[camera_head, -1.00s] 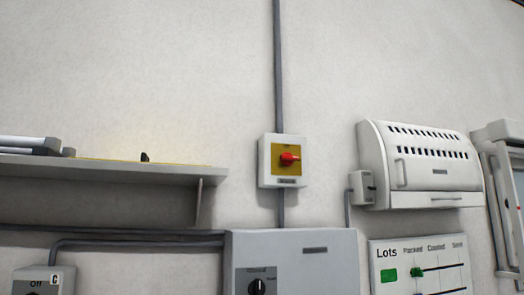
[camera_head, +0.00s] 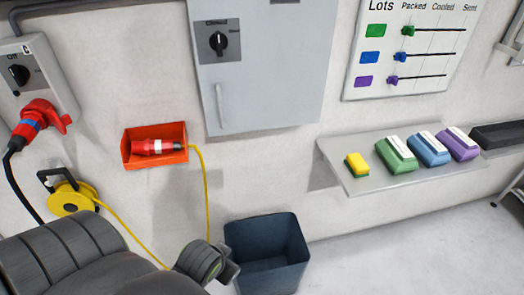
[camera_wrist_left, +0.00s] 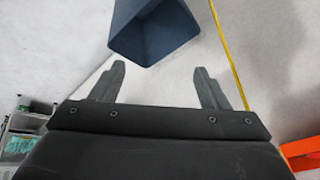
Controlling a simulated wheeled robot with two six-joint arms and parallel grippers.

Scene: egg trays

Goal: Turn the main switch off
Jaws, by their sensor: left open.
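The red rotary knob on a yellow plate, seen on the wall a second ago, is out of view now. A grey cabinet (camera_head: 275,85) with a black rotary knob (camera_head: 218,41) hangs at the upper middle of the head view. My left gripper (camera_wrist_left: 160,88) is open in the left wrist view, with nothing between its fingers. In the head view its wrist end is low, left of the dark blue bin (camera_head: 268,250) and well below the cabinet. My right gripper is not in view.
A grey box (camera_head: 22,60) marked Off has a red plug (camera_head: 40,117) in it. An orange holder (camera_head: 128,148) with a red connector and a yellow cable reel (camera_head: 70,198) hang on the wall. A shelf (camera_head: 350,183) with several coloured blocks is at right.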

